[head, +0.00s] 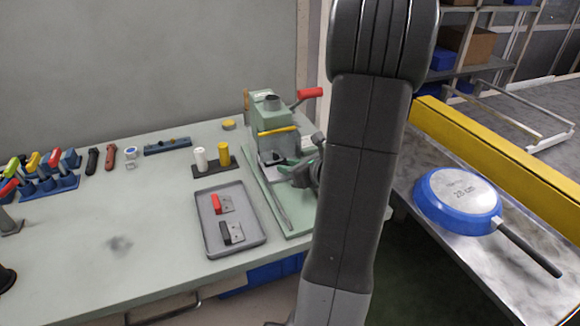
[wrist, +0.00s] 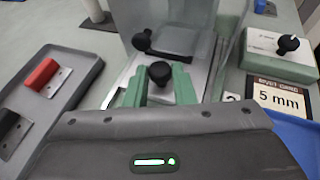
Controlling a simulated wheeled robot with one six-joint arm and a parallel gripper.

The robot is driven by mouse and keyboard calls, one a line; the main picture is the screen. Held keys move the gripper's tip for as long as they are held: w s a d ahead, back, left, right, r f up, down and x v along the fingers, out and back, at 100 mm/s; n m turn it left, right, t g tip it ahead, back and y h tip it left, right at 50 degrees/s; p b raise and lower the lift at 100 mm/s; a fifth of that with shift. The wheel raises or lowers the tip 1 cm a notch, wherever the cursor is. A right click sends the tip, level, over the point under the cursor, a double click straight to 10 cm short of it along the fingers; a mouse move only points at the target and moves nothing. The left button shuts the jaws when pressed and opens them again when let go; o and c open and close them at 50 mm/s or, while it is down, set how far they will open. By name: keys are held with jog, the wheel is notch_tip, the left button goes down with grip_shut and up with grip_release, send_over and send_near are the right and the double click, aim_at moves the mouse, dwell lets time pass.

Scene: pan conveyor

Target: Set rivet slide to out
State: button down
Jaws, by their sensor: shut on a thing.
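The rivet slide shows in the wrist view as a pale metal plate (wrist: 186,92) at the foot of the green press (head: 268,112), with a round black knob (wrist: 160,72) on it. My gripper (wrist: 159,82) has its two green fingers closed on either side of this knob. In the head view my gripper (head: 303,172) is at the front of the press, partly hidden behind my own arm. The slide and knob cannot be made out clearly there.
A grey tray (head: 242,245) with red-handled and black-handled pieces lies left of the press. A green box (wrist: 277,65) with a black knob and a "5 mm" card (wrist: 282,100) are on the right. A blue pan (head: 455,200) lies on the conveyor. The bench's front left is mostly clear.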

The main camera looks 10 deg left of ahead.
jog(key=s+d, duration=0.3)
jog(key=s, duration=0.1)
jog(key=s+d, duration=0.3)
jog(key=s, duration=0.1)
jog(key=s+d, duration=0.3)
jog(key=s, duration=0.2)
jog(key=shift+s+d, duration=0.15)
jog(key=shift+s, duration=0.3)
jog(key=c, duration=1.6)
grip_release()
jog(key=o, duration=0.3)
jog(key=shift+s+d, duration=0.1)
jog(key=shift+o, duration=0.2)
jog(key=shift+d, duration=0.1)
jog(key=p+v, duration=0.1)
jog(key=v, duration=1.2)
jog(key=shift+d+r+p, duration=0.2)
jog(key=shift+d+p, duration=0.05)
jog(key=shift+p, duration=0.1)
jog(key=shift+s, duration=0.1)
